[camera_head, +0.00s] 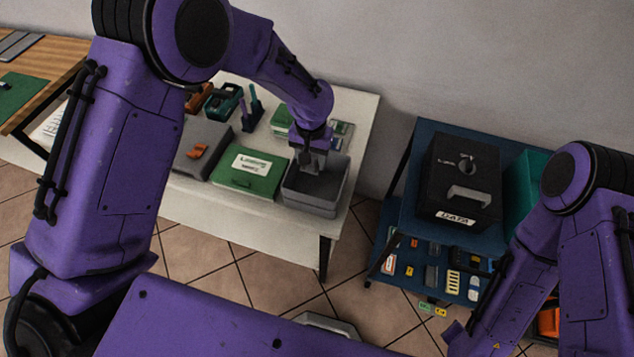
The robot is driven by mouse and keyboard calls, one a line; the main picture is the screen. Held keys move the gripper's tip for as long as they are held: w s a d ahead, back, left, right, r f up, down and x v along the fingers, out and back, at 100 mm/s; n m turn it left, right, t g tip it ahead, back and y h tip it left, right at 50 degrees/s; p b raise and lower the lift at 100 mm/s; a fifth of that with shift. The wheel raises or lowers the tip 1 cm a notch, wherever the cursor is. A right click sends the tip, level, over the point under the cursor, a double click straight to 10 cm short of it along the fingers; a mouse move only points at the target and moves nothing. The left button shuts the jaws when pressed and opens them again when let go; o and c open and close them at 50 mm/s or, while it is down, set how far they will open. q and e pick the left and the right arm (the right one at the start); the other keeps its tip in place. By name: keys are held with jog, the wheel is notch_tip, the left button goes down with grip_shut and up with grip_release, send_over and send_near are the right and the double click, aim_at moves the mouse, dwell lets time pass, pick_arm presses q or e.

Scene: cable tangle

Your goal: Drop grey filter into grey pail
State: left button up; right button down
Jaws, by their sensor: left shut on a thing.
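The grey pail (313,206) is an open rectangular bin at the right end of the white table. My left gripper (312,164) points down over its opening, with the fingertips at about the rim's height in the picture. It is shut on a small grey thing, which I take to be the grey filter; the fingers hide most of it and its shape is hard to tell. I cannot tell whether it touches the pail. My right arm shows at the lower right, but its gripper is out of view.
A green box (246,184) with a white label stands just left of the pail, beside a grey case (203,135). Small tools lie behind. A blue cart (408,205) at right carries a black DATA box (460,172). Tiled floor lies between.

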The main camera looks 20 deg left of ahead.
pick_arm(q)
jog(key=o, duration=1.1)
jog(key=shift+s+r, duration=0.2)
jog(key=shift+s, duration=0.15)
jog(key=shift+c, duration=0.2)
jog(key=shift+w+f, duration=0.1)
jog(key=shift+w, duration=0.2)
notch_tip(320, 180, up, 10)
jog(key=b, duration=0.2)
jog(key=shift+r, duration=0.25)
pick_arm(e)
notch_tip(320, 180, down, 2)
jog(key=shift+s, duration=0.15)
pick_arm(q)
jog(key=shift+s, duration=0.1)
